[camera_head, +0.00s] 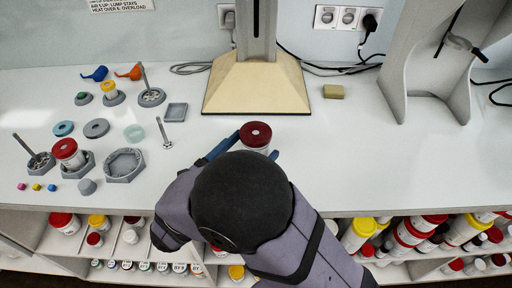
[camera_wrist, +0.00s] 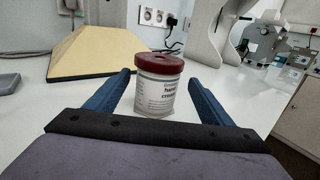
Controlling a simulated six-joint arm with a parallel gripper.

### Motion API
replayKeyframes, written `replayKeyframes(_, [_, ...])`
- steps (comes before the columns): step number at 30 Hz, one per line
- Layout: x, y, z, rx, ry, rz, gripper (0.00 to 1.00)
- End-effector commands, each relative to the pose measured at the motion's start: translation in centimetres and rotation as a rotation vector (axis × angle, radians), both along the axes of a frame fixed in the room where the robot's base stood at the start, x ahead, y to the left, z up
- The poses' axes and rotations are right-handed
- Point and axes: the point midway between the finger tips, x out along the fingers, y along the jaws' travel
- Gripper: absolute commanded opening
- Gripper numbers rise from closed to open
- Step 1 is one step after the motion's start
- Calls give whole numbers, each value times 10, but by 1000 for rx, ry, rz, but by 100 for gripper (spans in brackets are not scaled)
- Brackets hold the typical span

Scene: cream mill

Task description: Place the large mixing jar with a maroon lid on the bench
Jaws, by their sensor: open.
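The large mixing jar with a maroon lid (camera_head: 256,134) stands upright on the white bench (camera_head: 330,165), in front of the wooden base. It also shows in the wrist view (camera_wrist: 157,88), with a clear white body and a printed label. My gripper (camera_wrist: 160,85) is open, with one blue finger on each side of the jar. Gaps show between the fingers and the jar in the wrist view. In the head view my dark arm hides most of the gripper (camera_head: 245,143) and the lower part of the jar.
A wooden pyramid base (camera_head: 225,92) with a column stands behind the jar. A red-lidded jar (camera_head: 67,152) in a grey holder and several small grey parts lie at left. A grey stand (camera_head: 398,90) is at back right. Shelves of jars (camera_head: 405,235) sit below the bench edge.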

Motion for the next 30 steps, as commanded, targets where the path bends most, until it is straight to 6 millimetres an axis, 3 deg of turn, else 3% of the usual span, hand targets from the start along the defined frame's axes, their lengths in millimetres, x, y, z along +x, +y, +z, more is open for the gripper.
replayKeyframes(11, [15, -10, 0, -1, 1, -1, 75])
replayKeyframes(22, [50, -33, 0, -1, 1, -3, 75])
replayKeyframes(30, [55, -36, -1, -1, 1, 0, 75])
